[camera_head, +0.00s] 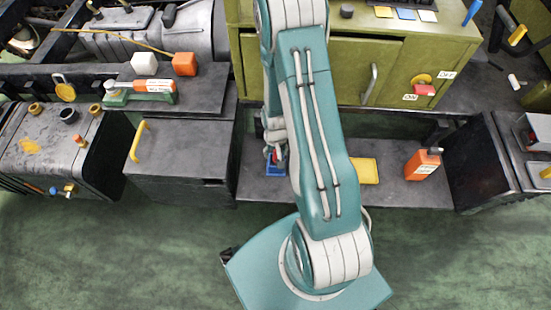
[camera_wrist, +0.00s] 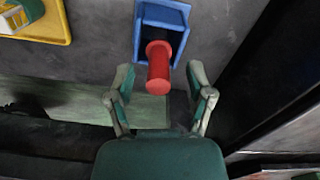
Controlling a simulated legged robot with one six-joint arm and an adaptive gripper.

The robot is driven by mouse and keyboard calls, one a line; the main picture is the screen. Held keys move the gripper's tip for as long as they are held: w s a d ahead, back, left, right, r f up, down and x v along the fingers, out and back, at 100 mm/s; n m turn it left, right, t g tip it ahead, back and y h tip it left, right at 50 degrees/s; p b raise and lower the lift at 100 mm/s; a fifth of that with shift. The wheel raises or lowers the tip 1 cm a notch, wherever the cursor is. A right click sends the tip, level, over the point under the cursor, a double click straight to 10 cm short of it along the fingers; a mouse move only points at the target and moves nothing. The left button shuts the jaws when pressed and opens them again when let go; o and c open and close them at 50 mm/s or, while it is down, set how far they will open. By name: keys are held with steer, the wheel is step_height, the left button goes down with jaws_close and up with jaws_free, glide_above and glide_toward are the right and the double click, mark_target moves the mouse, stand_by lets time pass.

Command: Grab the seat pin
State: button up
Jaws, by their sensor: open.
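The seat pin appears to be the red pin (camera_wrist: 158,72) with round ends. It stands out of a small blue holder (camera_wrist: 176,15) in the wrist view. My gripper (camera_wrist: 160,82) is open, with one finger on each side of the red pin and a gap on both sides. The fingers do not appear to touch it. In the head view the blue holder (camera_head: 277,170) sits on the grey shelf (camera_head: 310,190), just below my gripper (camera_head: 271,150). My arm hides part of that area, and the pin is barely visible there.
A yellow tray (camera_head: 364,171) and an orange bottle (camera_head: 422,163) stand on the shelf right of my arm. The tray also shows in the wrist view (camera_wrist: 62,35). A green cabinet (camera_head: 420,60) rises behind. A dark box (camera_head: 180,160) with a yellow handle stands left.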

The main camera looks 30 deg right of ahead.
mark_target(276, 157)
step_height(276, 157, down, 3)
steer(key=shift+d+f, duration=0.1)
jaws_close()
stand_by(0.5)
